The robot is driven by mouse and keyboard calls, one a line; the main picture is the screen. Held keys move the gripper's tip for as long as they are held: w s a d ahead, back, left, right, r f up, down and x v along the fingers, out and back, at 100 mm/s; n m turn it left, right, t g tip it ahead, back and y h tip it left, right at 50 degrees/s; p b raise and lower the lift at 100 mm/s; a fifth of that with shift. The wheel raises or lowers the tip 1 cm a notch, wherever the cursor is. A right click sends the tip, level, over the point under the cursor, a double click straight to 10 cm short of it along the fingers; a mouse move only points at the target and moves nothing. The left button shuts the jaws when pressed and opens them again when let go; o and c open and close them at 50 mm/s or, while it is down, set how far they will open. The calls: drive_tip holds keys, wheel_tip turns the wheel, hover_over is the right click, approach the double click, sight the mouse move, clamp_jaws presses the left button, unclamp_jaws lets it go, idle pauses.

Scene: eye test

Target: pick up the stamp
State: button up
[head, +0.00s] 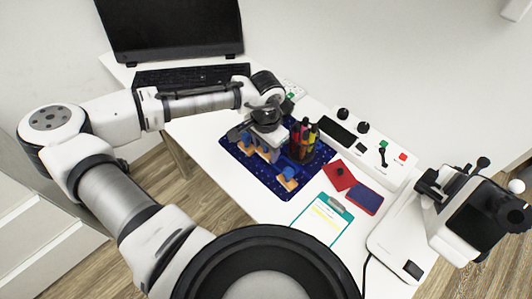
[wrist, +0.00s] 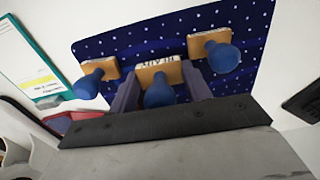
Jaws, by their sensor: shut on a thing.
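Three stamps with blue round handles and wooden bases are in a row at a dark blue, white-dotted mat (wrist: 130,48). In the wrist view, my gripper (wrist: 160,84) has its two grey fingers on either side of the middle stamp (wrist: 159,90), shut on it. Dark lettering shows on that stamp's base. One stamp (wrist: 93,82) is to its left and another (wrist: 218,52) to its right, both outside the fingers. In the head view, my gripper (head: 262,145) is over the mat (head: 256,178) and partly hides the stamps. I cannot tell whether the held stamp touches the mat.
A red pad (head: 338,175), a blue pad (head: 363,198) and a clipboard (head: 322,222) lie to the right. A control panel (head: 360,140), keyboard (head: 192,75), monitor (head: 170,25) and microscope-like device (head: 465,215) surround the table.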

wheel_tip(320, 180, up, 17)
drive_tip(key=b, duration=0.1)
drive_tip(key=shift+f, duration=0.1)
drive_tip(key=o, duration=0.4)
drive_tip(key=shift+c, duration=1.2)
